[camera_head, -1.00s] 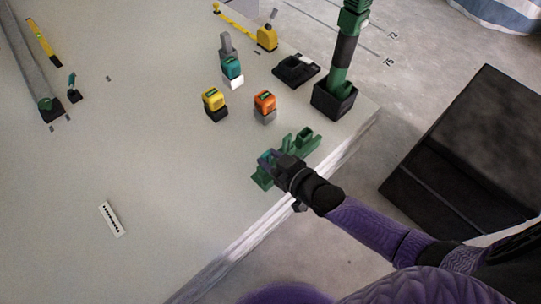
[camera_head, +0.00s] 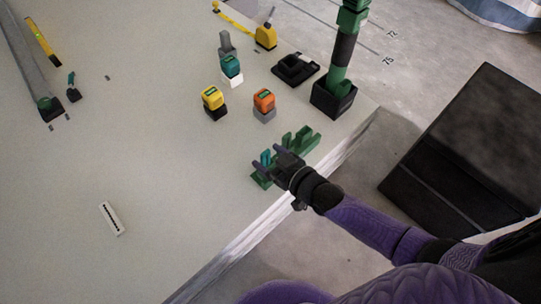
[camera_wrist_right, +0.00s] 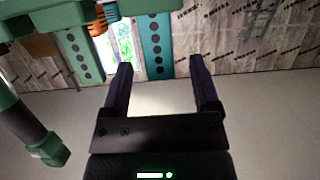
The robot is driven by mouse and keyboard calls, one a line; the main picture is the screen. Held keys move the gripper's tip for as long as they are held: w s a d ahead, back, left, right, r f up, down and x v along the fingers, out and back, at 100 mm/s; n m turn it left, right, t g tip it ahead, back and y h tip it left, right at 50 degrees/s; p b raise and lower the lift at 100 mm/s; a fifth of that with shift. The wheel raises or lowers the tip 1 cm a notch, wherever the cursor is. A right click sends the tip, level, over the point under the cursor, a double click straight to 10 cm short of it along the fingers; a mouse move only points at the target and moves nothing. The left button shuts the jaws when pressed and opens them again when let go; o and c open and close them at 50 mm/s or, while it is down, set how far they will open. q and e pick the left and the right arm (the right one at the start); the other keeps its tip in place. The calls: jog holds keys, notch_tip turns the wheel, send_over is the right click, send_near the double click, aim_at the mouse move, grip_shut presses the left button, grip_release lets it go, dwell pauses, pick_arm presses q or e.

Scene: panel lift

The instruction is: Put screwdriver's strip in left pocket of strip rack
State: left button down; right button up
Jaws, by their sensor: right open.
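The green strip rack (camera_head: 300,142) sits near the table's front edge, partly hidden by my right gripper (camera_head: 266,152). The gripper is open over the rack's left end, its two dark purple fingers apart. A small teal upright piece (camera_head: 265,158) shows between them at that end; I cannot tell whether it is the screwdriver's strip or how deep it sits. In the right wrist view the fingers (camera_wrist_right: 162,75) are spread with nothing clearly held. My left gripper is out of view.
Yellow (camera_head: 213,98), teal (camera_head: 231,66) and orange (camera_head: 264,100) boxy items stand on small blocks behind the rack. A black tray (camera_head: 296,68) and a green post in a black base (camera_head: 333,98) are at the back right. The table's left middle is clear.

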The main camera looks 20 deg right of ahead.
jog(key=p+v, duration=0.6)
jog(key=v, duration=0.4)
jog(key=s+d+f+m+g+h, duration=0.1)
jog(key=s+d+f+g+h, duration=0.1)
jog(key=s+f+g, duration=0.5)
jog(key=s+d+f+g+h, duration=0.25)
jog(key=s+f, duration=0.65)
jog(key=s, duration=0.5)
jog(key=s+f+g+h, duration=0.15)
jog(key=s+g, duration=0.65)
jog(key=s, duration=1.5)
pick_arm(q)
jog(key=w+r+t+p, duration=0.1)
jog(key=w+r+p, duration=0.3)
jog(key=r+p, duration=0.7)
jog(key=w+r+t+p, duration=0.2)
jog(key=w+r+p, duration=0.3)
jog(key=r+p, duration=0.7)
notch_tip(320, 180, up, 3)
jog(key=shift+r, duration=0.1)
pick_arm(e)
jog(key=w+r+t, duration=0.1)
jog(key=w+r, duration=0.2)
jog(key=r, duration=0.8)
jog(key=w+r+t, duration=0.2)
jog(key=w+r, duration=0.2)
jog(key=r, duration=0.6)
jog(key=shift+r, duration=0.4)
